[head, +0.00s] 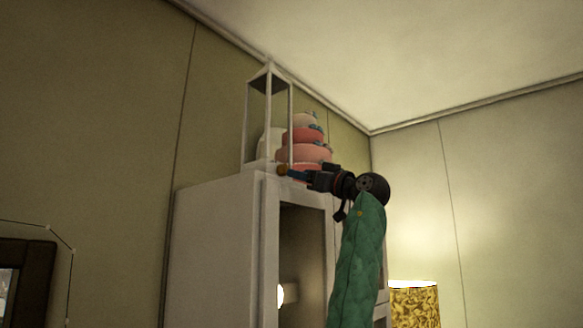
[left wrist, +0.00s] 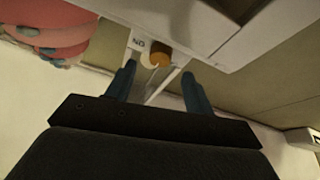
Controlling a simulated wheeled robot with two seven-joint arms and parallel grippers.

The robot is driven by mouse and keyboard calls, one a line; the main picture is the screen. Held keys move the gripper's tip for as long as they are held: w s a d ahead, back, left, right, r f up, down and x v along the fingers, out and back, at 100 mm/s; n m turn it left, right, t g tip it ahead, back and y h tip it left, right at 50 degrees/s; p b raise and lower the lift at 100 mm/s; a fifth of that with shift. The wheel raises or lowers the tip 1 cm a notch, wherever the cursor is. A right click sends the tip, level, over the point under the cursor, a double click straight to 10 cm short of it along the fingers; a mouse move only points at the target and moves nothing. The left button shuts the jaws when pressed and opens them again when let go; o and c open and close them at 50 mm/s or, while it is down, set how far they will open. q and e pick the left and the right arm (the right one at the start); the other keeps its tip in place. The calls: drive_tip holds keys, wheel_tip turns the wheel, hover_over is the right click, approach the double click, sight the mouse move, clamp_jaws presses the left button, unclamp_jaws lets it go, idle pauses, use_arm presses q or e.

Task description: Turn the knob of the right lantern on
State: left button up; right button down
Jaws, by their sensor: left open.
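One white-framed lantern (head: 247,125) stands on top of the white cabinet in the head view. Its small orange knob (head: 283,170) is low on its front, at my gripper's tips. My left gripper (head: 291,172) reaches it from the right, at the end of a green-sleeved arm. In the left wrist view the knob (left wrist: 159,55) lies just beyond the open fingers of the left gripper (left wrist: 158,78), roughly centred between them. A label with dark letters that seem to read ON sits beside the knob. I cannot tell whether the fingers touch it. My right gripper is out of view.
A tiered pink cake (head: 307,152) stands just right of the lantern, close behind my gripper; it also shows in the left wrist view (left wrist: 45,25). The tall white cabinet (head: 215,235) is below, with a lit opening. A yellow patterned lampshade (head: 415,305) is at lower right.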

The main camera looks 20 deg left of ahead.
sight(284, 170)
use_arm(q)
drive_tip(key=p+x, duration=0.2)
drive_tip(key=x, duration=0.2)
drive_tip(key=shift+w+a+r, duration=0.15)
drive_tip(key=shift+a, duration=0.2)
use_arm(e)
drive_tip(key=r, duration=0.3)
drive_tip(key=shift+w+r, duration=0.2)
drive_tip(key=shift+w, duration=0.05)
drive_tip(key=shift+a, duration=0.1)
use_arm(q)
drive_tip(key=c, duration=1)
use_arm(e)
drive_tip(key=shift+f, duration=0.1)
